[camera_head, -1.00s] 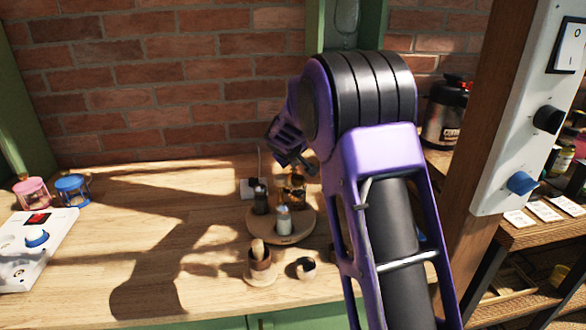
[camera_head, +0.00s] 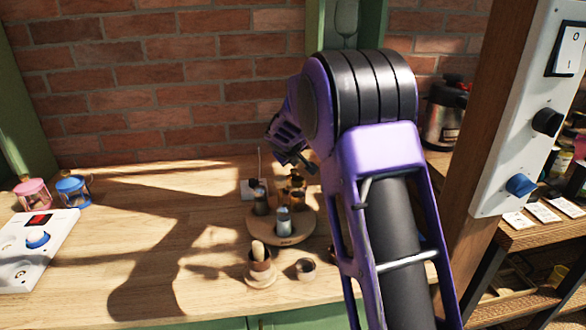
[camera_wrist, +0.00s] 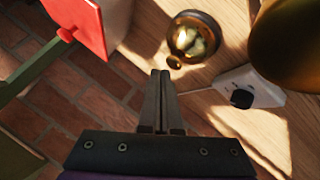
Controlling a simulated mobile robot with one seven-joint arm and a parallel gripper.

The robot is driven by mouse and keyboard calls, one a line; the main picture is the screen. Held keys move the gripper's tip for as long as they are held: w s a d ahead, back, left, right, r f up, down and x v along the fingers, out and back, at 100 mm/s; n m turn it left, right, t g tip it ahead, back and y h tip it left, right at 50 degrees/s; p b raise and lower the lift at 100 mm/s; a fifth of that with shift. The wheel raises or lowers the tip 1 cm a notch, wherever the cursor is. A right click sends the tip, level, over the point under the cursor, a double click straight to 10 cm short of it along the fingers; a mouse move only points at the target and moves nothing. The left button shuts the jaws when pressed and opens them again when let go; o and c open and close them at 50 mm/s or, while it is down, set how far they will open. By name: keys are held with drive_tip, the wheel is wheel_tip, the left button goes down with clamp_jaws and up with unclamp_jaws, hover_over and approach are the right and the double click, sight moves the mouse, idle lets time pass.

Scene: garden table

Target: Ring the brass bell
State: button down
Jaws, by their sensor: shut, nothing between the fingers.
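In the wrist view a shiny brass dome with a small round knob, which looks like the brass bell (camera_wrist: 195,38), sits on the wooden table. My gripper (camera_wrist: 160,74) is shut and empty, its fingertips just short of the knob in the picture. Whether they touch it I cannot tell. In the head view my gripper (camera_head: 304,165) hangs behind the round tray, partly hidden by my arm. I cannot make out the bell clearly there. A larger brass-coloured curved thing (camera_wrist: 290,45) fills the wrist view's upper right corner.
A round wooden tray (camera_head: 272,240) holds several small bottles. A white box with a black knob (camera_wrist: 250,90) and a red box (camera_wrist: 75,20) show in the wrist view. The table's left middle is clear.

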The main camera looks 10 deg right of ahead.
wheel_tip(320, 180, up, 6)
drive_tip(key=p, duration=0.4)
idle(0.3)
idle(0.5)
